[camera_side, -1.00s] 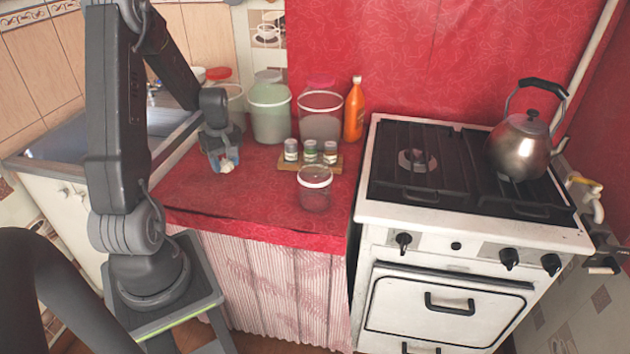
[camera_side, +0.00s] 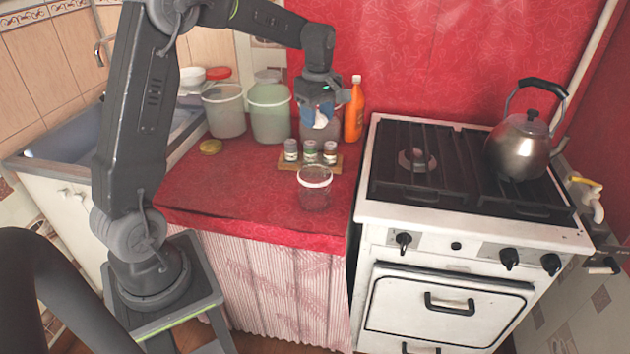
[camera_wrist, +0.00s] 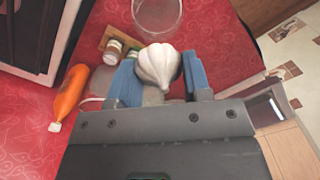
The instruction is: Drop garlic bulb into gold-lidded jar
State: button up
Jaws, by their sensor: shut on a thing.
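The garlic bulb (camera_wrist: 158,66) is white and sits between the blue fingers of my gripper (camera_wrist: 161,80) in the wrist view. In the side view the bulb (camera_side: 321,122) shows as a small pale spot under my gripper (camera_side: 319,114). My gripper is shut on it, held above the counter and behind the jar. The clear jar (camera_side: 315,192) stands upright near the counter's front edge, its mouth open. In the wrist view the jar (camera_wrist: 157,20) is partly cut off at the top. A gold lid (camera_side: 210,147) lies flat on the counter to the left.
A wooden rack (camera_side: 285,166) of small spice jars stands between my gripper and the jar. Large plastic containers (camera_side: 269,115) and an orange bottle (camera_side: 354,112) stand at the back. The stove (camera_side: 480,225) with a kettle (camera_side: 518,148) is at right. The left counter is mostly clear.

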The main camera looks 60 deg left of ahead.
jog(key=shift+d+f, duration=0.1)
jog(key=shift+f, duration=2.85)
jog(key=o, duration=1)
jog(key=r, duration=1.3)
jog(key=shift+w+r, duration=0.1)
jog(key=shift+w, duration=0.15)
jog(key=shift+r, duration=0.35)
